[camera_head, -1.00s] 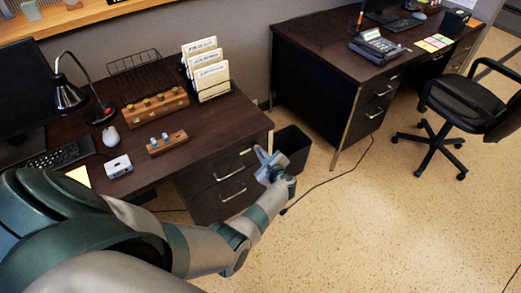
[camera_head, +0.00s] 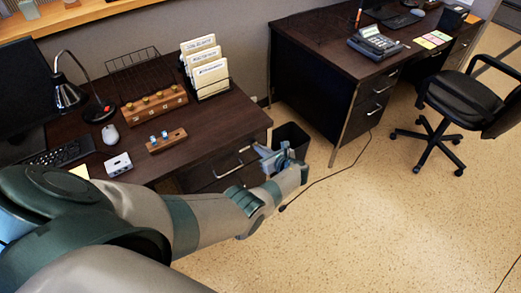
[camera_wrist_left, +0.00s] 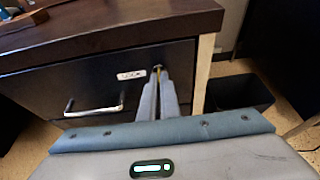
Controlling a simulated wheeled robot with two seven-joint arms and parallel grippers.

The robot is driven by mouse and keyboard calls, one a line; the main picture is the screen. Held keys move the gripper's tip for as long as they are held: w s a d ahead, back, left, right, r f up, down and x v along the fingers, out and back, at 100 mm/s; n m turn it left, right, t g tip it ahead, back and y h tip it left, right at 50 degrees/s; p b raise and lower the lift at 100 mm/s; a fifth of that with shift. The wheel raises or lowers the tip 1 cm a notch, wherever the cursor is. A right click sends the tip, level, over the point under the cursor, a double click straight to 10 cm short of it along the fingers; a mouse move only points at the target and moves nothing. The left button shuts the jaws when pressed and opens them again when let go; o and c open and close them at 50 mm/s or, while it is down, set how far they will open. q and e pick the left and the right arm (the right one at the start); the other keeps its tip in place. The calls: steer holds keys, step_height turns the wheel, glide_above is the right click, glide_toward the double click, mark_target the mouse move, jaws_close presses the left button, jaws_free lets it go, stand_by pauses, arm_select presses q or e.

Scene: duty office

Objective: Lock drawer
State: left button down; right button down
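The dark top drawer (camera_wrist_left: 60,85) of the near desk sits flush in its frame, with a metal handle (camera_wrist_left: 95,112) and a small label (camera_wrist_left: 131,74). It also shows in the head view (camera_head: 208,178). A small round lock (camera_wrist_left: 157,66) is at its upper right. My left gripper (camera_wrist_left: 158,82) points at the lock, its two fingers nearly together. A thin brass-coloured key (camera_wrist_left: 158,73) shows between the fingertips, at the lock. How deep it sits in the lock cannot be told. In the head view the left gripper (camera_head: 265,154) is beside the desk's front right corner. My right gripper is out of view.
A black waste bin (camera_wrist_left: 240,92) stands right of the desk, close to my left gripper. The desk top (camera_wrist_left: 110,22) overhangs the drawer. A second desk (camera_head: 310,50) and a chair (camera_head: 465,100) stand to the right. Open floor (camera_head: 380,220) lies in front.

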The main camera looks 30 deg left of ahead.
arm_select(q)
steer(key=c, duration=2)
jaws_free()
